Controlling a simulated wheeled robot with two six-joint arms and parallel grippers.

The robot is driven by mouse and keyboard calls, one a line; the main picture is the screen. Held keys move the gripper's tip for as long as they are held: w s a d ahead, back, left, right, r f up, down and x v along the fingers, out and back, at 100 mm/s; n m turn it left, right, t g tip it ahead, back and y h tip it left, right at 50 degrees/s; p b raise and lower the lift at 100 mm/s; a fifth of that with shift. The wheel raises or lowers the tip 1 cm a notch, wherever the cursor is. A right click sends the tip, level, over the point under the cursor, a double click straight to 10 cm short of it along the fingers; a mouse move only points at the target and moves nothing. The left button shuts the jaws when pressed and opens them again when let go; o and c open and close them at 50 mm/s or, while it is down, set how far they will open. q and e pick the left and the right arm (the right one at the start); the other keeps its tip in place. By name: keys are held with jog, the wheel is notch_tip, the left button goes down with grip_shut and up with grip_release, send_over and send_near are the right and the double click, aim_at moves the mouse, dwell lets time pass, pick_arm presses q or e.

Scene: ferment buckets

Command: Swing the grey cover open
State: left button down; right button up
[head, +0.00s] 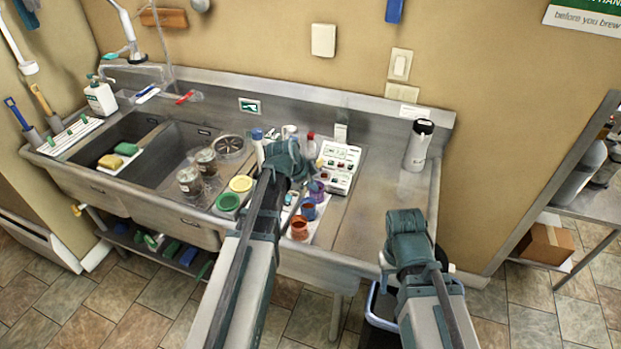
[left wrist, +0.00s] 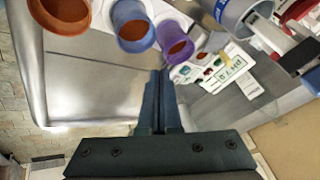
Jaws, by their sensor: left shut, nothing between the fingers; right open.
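I cannot make out for sure which thing is the grey cover; no cover stands out clearly in either view. My left gripper (head: 285,160) is above the front middle of the steel counter, among small cups and a white kit case (head: 338,168). In the left wrist view its fingers (left wrist: 159,100) are together with nothing between them, pointing toward a purple cup (left wrist: 174,40) and a blue cup (left wrist: 133,27). My right gripper (head: 406,225) is open and empty, in front of the counter's right end. My arms hide part of the counter and floor.
Two sink basins (head: 178,150) are at the left. Jars and a green lid (head: 227,201) stand beside them. An orange cup (head: 299,228) is near the front edge. A white flask (head: 418,145) stands at the right; the counter before it is clear. A dark bin (head: 378,308) is below.

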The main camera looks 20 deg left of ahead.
pick_arm(q)
jog(key=w+a+r+m+t, duration=0.1)
jog(key=w+a+r+t, duration=0.15)
jog(key=a, duration=0.35)
jog(key=shift+g, duration=0.45)
jog(key=b+x, duration=0.2)
jog(key=x, duration=0.1)
jog(key=b+x, duration=0.3)
jog(key=x, duration=0.1)
jog(key=b+x, duration=0.2)
jog(key=x, duration=0.2)
jog(key=shift+a+b, duration=0.25)
jog(key=shift+b, duration=0.1)
jog(key=shift+w+d+f, duration=0.1)
jog(key=shift+w, duration=0.05)
jog(key=shift+w+a, duration=0.1)
jog(key=shift+a, duration=0.55)
jog(key=shift+w+a, duration=0.1)
jog(key=shift+a, duration=0.55)
